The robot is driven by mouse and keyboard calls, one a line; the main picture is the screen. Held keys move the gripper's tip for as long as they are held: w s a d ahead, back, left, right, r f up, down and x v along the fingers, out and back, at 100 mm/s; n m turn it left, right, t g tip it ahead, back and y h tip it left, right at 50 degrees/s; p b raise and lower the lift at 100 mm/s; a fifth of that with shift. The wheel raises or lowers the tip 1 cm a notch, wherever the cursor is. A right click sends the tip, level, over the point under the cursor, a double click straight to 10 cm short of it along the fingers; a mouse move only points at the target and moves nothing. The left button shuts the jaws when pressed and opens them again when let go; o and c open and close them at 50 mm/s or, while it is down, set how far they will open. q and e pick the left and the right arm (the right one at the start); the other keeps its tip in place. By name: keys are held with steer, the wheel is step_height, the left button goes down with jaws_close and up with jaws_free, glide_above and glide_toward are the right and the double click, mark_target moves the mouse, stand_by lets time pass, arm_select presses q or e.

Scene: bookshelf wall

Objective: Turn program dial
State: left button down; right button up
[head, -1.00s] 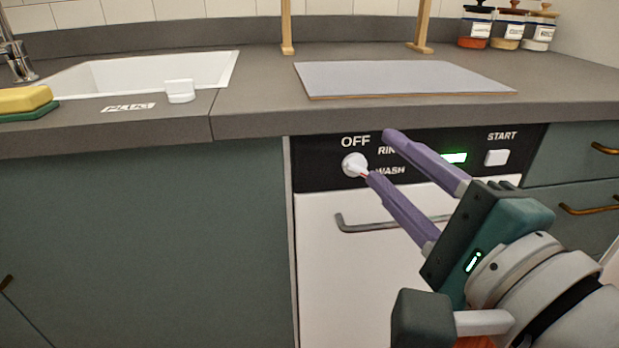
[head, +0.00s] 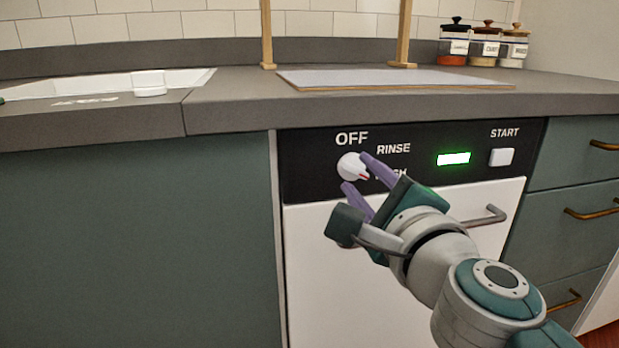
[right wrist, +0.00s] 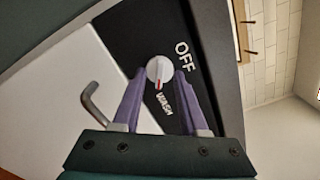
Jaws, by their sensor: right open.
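The program dial (head: 350,165) is a round white knob with a red mark on the black dishwasher panel (head: 310,185). Its red mark points down and right, toward the WASH label, which my right gripper partly covers in the head view. In the right wrist view the dial (right wrist: 159,69) has its red mark toward WASH. My right gripper (head: 354,170) is open, with its purple fingertips on either side of the dial, as the right wrist view also shows (right wrist: 161,72). I cannot tell whether the fingers touch it. My left gripper is not in view.
A white START button (head: 502,157) and a lit green display (head: 454,158) are on the panel's right. A metal door handle (head: 490,215) sticks out below. The counter (head: 230,105) overhangs the panel and carries a board (head: 390,78), several jars and a sink (head: 100,85).

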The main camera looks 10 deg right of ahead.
steer(key=shift+w, duration=0.55)
jaws_close()
